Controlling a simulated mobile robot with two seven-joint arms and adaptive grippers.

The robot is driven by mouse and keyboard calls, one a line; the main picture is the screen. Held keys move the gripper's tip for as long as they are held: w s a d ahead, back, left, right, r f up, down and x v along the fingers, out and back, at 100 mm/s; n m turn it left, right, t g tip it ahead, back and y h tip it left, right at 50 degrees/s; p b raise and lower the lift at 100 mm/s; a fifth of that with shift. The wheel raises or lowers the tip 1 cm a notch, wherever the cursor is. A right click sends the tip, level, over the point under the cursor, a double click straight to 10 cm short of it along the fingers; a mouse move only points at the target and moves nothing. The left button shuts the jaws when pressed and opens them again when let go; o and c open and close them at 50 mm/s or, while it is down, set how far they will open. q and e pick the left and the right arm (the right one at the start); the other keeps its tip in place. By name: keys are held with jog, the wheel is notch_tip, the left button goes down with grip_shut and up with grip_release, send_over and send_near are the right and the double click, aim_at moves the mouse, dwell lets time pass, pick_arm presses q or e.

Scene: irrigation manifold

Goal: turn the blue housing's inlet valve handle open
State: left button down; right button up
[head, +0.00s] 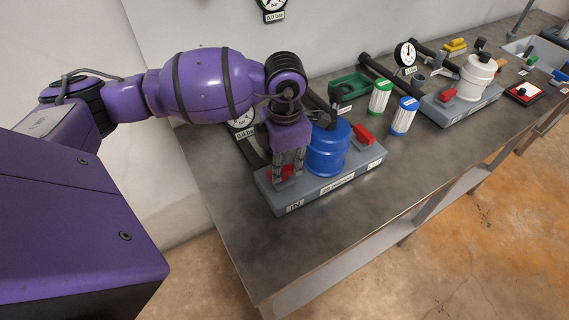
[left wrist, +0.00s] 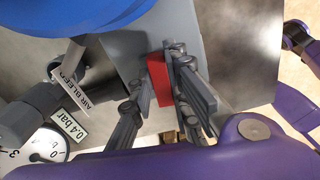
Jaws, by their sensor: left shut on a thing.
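The blue housing (head: 328,152) stands upright on a grey base labelled IN at its near left end; its edge also shows in the left wrist view (left wrist: 95,12). The red inlet valve handle (head: 276,174) is at the IN end, partly hidden by my gripper. My left gripper (head: 286,172) reaches down over it from above. In the left wrist view, its fingers (left wrist: 165,88) are shut on the red inlet handle (left wrist: 156,72), one on each side. How far the handle is turned I cannot tell. My right gripper is not in view.
A second red handle (head: 363,133) is on the base's far side. A gauge reading 0.4 bar (left wrist: 50,143) is close beside the housing. Green-banded (head: 380,96) and blue-banded (head: 404,116) cartridges stand to the right. A white housing (head: 475,78) is farther away. The front tabletop is clear.

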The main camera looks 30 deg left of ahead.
aim_at(285, 168)
pick_arm(q)
jog(key=shift+n, duration=0.6)
jog(key=shift+w+n, duration=0.1)
jog(key=shift+n, duration=0.2)
jog(key=c, duration=1.7)
grip_release()
jog(key=shift+o, duration=0.2)
jog(key=shift+r, duration=0.1)
notch_tip(285, 168, up, 12)
